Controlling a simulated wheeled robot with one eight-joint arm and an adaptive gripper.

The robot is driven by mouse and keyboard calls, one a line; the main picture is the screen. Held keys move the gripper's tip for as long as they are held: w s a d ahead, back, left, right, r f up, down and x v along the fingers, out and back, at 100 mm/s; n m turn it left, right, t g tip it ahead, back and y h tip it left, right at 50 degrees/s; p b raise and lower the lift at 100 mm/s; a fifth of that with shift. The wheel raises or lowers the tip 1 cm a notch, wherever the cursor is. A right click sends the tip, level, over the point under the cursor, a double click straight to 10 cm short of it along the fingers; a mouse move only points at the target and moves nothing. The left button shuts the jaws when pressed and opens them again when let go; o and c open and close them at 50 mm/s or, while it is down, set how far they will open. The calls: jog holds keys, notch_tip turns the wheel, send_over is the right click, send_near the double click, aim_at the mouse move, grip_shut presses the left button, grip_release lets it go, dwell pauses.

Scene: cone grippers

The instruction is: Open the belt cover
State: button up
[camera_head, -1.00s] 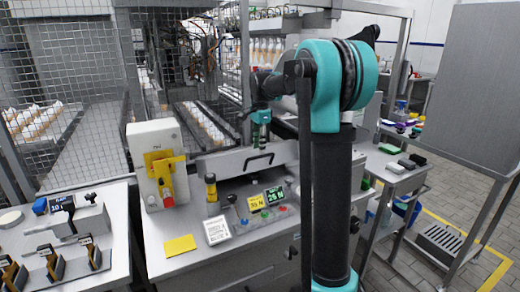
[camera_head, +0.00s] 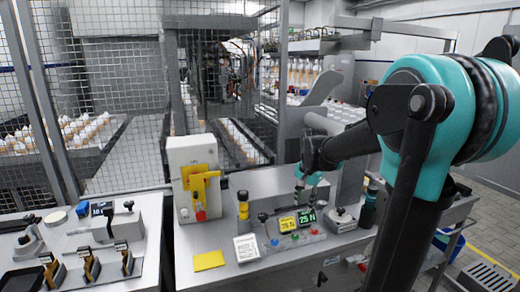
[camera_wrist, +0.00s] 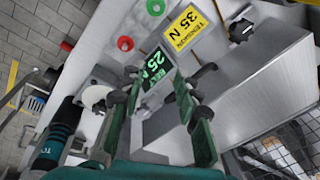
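The belt cover seems to be the long grey metal housing (camera_head: 268,184) behind the control panel; in the wrist view it is the large grey box (camera_wrist: 250,95) at right. I cannot make out its handle for certain. My gripper (camera_head: 306,192) hangs low by the cover's right part, just behind the displays. In the wrist view my gripper (camera_wrist: 160,88) has its two green fingers wide apart with nothing between them. A dark piece near the right finger is unclear.
A black-and-yellow post (camera_head: 243,205) and a white box with a yellow lever (camera_head: 201,185) stand left. Wire mesh (camera_head: 100,60) rises behind. A yellow card (camera_head: 208,260) lies in front.

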jog(key=s+d+f+n+t, duration=0.1)
jog(key=s+f+n, duration=0.4)
jog(key=s, duration=0.5)
jog(key=s+d+f+n+t, duration=0.1)
jog(key=s+f+n, duration=0.2)
jog(key=s+f, duration=0.55)
notch_tip(320, 180, up, 24)
jog(key=m+g, duration=0.2)
jog(key=m, duration=1.2)
send_over(295, 206)
jog(key=s, duration=0.3)
jog(key=w+f, duration=0.1)
jog(key=f, duration=0.4)
jog(key=w+f, duration=0.1)
jog(key=f, duration=0.5)
jog(key=w+f, duration=0.1)
jog(key=f, duration=0.5)
jog(key=shift+f, duration=0.1)
jog(key=shift+c, duration=0.6)
grip_shut()
